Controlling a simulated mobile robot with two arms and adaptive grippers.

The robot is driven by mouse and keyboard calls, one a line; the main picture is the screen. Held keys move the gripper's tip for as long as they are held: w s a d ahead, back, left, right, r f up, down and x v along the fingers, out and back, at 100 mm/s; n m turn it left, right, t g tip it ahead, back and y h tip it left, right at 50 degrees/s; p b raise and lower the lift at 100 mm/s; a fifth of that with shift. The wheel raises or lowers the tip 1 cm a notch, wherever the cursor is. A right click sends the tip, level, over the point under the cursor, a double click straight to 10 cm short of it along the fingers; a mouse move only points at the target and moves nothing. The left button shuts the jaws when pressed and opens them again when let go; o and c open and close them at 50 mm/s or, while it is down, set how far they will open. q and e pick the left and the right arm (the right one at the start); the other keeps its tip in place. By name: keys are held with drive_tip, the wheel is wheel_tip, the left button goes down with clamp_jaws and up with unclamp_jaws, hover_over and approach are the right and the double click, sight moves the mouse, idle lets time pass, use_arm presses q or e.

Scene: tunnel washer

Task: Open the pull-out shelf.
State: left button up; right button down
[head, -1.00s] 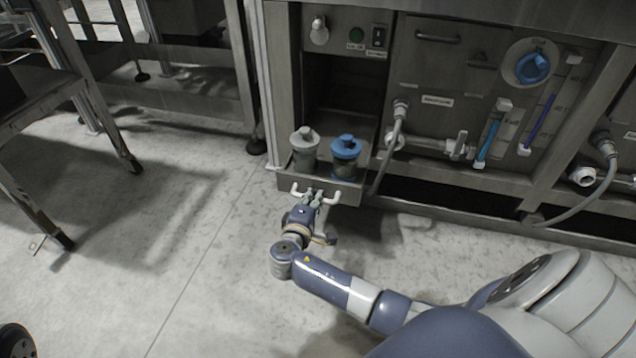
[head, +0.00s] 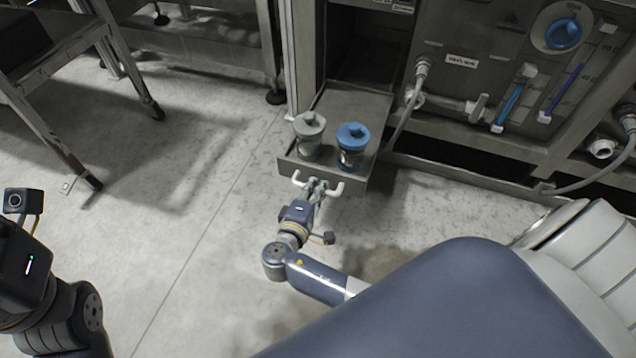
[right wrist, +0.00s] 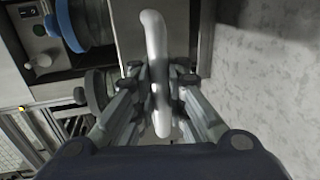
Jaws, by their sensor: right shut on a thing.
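The pull-out shelf (head: 347,108) stands out from its opening in the machine, with a good length of its top showing. A grey-lidded jar (head: 309,136) and a blue-lidded jar (head: 351,147) stand upright near its front. A white bar handle (head: 337,190) is on the shelf's front face. My right gripper (head: 316,186) is shut on the handle's middle. In the right wrist view the handle (right wrist: 156,70) passes between the two fingers. My left arm shows at the lower left of the head view, but its fingers are out of frame.
A grey hose (head: 408,105) hangs just right of the shelf. The machine's panel with a blue knob (head: 563,35) and tubes stands further right. A metal frame table (head: 70,85) is at the left. The floor (head: 190,200) in front and to the left of the shelf is clear.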

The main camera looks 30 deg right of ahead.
drive_tip(key=c, duration=1.9)
unclamp_jaws()
drive_tip(key=v, duration=1.2)
